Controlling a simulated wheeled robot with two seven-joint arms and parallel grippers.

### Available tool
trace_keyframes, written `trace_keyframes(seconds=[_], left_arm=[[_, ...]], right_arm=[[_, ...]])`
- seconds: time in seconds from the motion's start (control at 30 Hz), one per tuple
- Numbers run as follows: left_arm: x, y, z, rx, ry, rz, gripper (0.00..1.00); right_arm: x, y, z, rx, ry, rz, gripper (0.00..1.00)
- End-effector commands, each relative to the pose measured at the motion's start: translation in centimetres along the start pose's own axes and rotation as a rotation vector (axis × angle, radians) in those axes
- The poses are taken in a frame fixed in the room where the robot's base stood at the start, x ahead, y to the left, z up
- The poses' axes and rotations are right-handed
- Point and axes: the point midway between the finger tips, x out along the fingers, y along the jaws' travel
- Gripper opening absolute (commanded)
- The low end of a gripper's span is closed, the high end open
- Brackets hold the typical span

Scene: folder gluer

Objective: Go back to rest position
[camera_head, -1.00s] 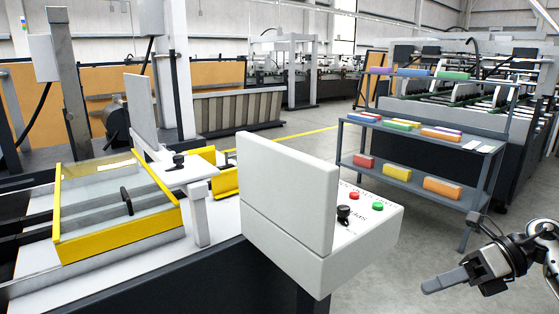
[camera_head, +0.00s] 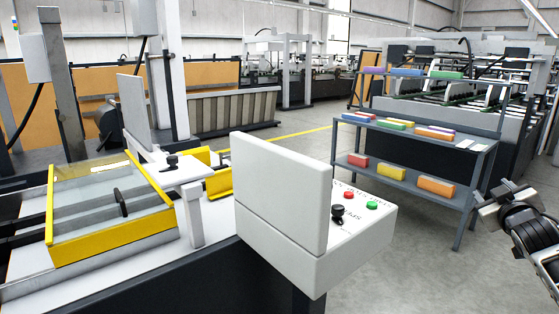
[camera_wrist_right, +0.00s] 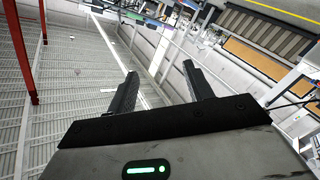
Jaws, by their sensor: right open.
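My right gripper (camera_head: 492,205) is at the right edge of the head view, raised in free air to the right of the control box. In the right wrist view its two dark fingers (camera_wrist_right: 160,88) stand apart with nothing between them. The wrist camera looks up toward the hall's ceiling and wall, tilted. My left gripper is in neither view.
A white control box (camera_head: 280,200) with a black knob and red and green buttons stands in front. A grey shelf cart (camera_head: 408,180) with coloured boxes is behind it. A yellow-framed guard (camera_head: 115,243) is at left. The floor (camera_head: 390,270) between box and cart is clear.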

Motion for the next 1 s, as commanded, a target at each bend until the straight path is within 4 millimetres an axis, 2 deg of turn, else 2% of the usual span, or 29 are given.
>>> trace_keyframes(seconds=[0.03, 0.23, 0.37, 0.47, 0.5, 0.57, 0.67, 0.7, 0.8, 0.9, 1.0], left_arm=[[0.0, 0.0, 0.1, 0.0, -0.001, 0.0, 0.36], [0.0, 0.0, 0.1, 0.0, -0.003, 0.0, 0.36], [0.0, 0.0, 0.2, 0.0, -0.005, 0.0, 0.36], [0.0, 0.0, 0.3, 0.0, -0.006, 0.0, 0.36], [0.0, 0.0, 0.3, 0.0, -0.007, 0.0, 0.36], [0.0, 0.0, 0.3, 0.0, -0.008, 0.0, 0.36], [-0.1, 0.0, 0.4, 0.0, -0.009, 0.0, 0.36], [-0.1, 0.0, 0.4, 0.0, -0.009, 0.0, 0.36], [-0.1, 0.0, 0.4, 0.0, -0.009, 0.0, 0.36], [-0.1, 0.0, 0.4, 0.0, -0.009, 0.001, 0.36], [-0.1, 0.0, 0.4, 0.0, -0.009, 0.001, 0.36]], right_arm=[[-0.6, -2.3, 1.2, 0.009, -0.021, -0.038, 0.51], [-4.0, -11.0, 4.5, 0.012, -0.045, -0.175, 0.51], [-8.0, -17.4, 7.2, 0.032, -0.073, -0.283, 0.51], [-12.5, -22.8, 9.4, 0.064, -0.105, -0.38, 0.51], [-14.6, -24.9, 10.3, 0.082, -0.121, -0.42, 0.51], [-18.0, -27.7, 11.4, 0.112, -0.146, -0.477, 0.51], [-24.3, -31.9, 12.9, 0.174, -0.195, -0.566, 0.51], [-26.9, -33.2, 13.4, 0.203, -0.217, -0.599, 0.51], [-33.1, -35.7, 14.0, 0.278, -0.275, -0.664, 0.51], [-38.1, -37.1, 14.0, 0.347, -0.329, -0.707, 0.51], [-41.4, -37.6, 13.8, 0.397, -0.369, -0.728, 0.51]])
